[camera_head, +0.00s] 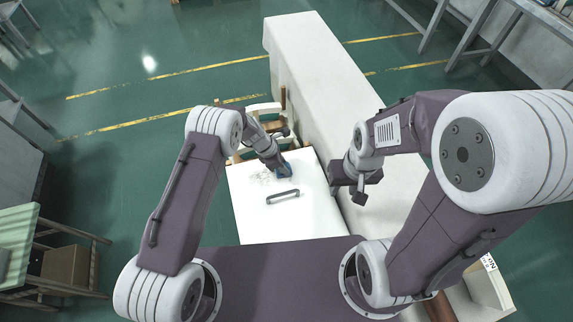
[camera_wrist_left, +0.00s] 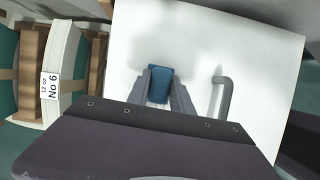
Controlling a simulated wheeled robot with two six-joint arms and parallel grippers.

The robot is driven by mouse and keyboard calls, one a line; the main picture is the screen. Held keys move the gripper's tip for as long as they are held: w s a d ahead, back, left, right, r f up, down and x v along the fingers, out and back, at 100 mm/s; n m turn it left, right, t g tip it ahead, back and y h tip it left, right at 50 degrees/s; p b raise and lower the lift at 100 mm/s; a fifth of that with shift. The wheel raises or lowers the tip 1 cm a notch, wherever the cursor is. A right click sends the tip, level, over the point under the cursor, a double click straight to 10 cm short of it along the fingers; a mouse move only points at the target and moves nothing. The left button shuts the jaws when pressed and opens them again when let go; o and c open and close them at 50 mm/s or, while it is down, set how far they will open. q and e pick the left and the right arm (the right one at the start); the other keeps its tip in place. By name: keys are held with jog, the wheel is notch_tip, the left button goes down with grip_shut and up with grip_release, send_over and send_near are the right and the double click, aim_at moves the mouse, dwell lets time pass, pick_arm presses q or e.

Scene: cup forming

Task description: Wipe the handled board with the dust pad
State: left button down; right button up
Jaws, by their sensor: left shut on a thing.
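The handled board (camera_head: 250,218) is a white flat panel in front of my body, with a dark grey bar handle (camera_head: 283,196) on its surface. Grey smudges (camera_head: 262,176) mark its upper left part in the head view. My left gripper (camera_head: 282,171) is over the far part of the board, shut on the blue dust pad (camera_head: 287,168). In the left wrist view the pad (camera_wrist_left: 160,84) sits between the two fingers, left of the handle (camera_wrist_left: 222,90). I cannot tell whether the pad touches the board. My right gripper (camera_head: 348,192) hangs right of the board; its jaw state is unclear.
A long white block (camera_head: 318,75) runs along the board's right side. A wooden rack with white curved parts (camera_head: 262,108) stands beyond the board; a label (camera_wrist_left: 51,86) shows on it in the left wrist view. Green floor lies open to the left.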

pick_arm(q)
jog(key=shift+s+a+f, duration=0.1)
jog(key=shift+s+a, duration=0.1)
jog(key=shift+a, duration=0.65)
jog(key=shift+s+a+f, duration=0.1)
jog(key=shift+s+a, duration=0.05)
jog(key=shift+a, duration=0.65)
jog(key=shift+s+a+r, duration=0.1)
jog(key=shift+s+a, duration=0.1)
jog(key=shift+a, duration=0.65)
jog(key=shift+s+a+r, duration=0.1)
jog(key=shift+s+a, duration=0.05)
jog(key=shift+a, duration=0.65)
jog(key=shift+s+a+f, duration=0.1)
jog(key=shift+s+a, duration=0.1)
jog(key=shift+a, duration=0.65)
jog(key=shift+s+a+f, duration=0.1)
jog(key=shift+s+a, duration=0.1)
jog(key=shift+a, duration=0.65)
